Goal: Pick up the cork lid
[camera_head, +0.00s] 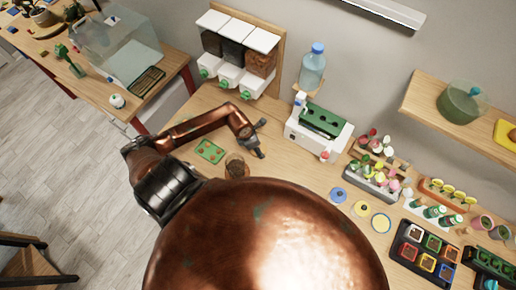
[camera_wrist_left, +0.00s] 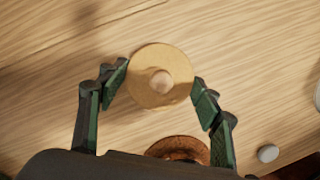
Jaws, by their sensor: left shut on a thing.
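The cork lid (camera_wrist_left: 160,77) is a round tan disc with a small pale knob at its middle, in the left wrist view. My left gripper (camera_wrist_left: 160,85) is shut on it, with one green-padded finger at each side of its rim. In the head view my left gripper (camera_head: 259,140) is over the wooden table, just right of a small brown-filled jar (camera_head: 236,168). A round brown opening shows below the lid in the left wrist view (camera_wrist_left: 180,148), partly hidden by the gripper body. My right gripper is out of view.
A green card (camera_head: 210,151) lies left of the jar. Dispensers (camera_head: 232,75) and a white machine (camera_head: 318,132) stand at the back. Coloured discs (camera_head: 361,208) and a dark tray of pots (camera_head: 424,252) are at right. A small pale round thing (camera_wrist_left: 268,153) is near the table edge.

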